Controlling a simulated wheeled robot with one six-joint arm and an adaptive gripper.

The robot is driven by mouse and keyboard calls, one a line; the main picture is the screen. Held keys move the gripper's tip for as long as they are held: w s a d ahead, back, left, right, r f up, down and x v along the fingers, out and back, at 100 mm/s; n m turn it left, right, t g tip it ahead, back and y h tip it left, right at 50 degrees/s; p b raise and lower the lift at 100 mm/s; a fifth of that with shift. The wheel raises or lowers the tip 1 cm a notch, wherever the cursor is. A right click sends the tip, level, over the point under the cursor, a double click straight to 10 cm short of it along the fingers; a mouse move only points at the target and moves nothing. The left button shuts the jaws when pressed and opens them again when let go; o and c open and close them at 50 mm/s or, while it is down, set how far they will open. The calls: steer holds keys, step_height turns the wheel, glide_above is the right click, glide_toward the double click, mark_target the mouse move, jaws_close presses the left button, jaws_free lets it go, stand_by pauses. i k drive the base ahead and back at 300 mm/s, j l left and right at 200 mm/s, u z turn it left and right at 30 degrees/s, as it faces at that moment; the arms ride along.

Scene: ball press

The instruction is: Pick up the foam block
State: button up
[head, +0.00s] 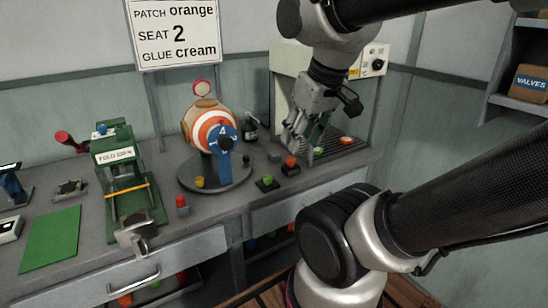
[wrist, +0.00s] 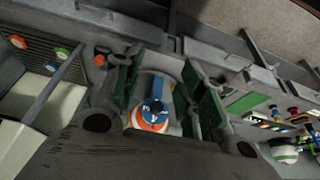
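I cannot make out a clear foam block in either view. Small candidates on the bench are a dark block with a green top (head: 267,183), a dark block with an orange top (head: 290,167) and a grey piece with a red top (head: 182,205). My gripper (head: 307,145) hangs over the right part of the bench, its fingers pointing down. In the wrist view its green-padded fingers (wrist: 165,90) are spread wide with nothing held between them. The orange-and-white striped ball (head: 213,130) on its round stand shows beyond them, in the gap (wrist: 153,118).
A green press labelled FOLD OPEN (head: 118,160) stands left of the ball stand. A green mat (head: 52,238) lies at the far left. A pale machine (head: 287,85) stands behind my gripper, with a dark grate holding coloured round pieces.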

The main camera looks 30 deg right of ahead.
mark_target(274, 156)
steer(key=i+l, duration=0.2)
steer(key=l, duration=0.2)
steer(key=i+l, duration=0.15)
steer(key=l, duration=0.25)
steer(key=i+l, duration=0.2)
steer(key=l, duration=0.2)
steer(key=i+l, duration=0.15)
steer(key=l, duration=0.25)
steer(key=z, duration=0.05)
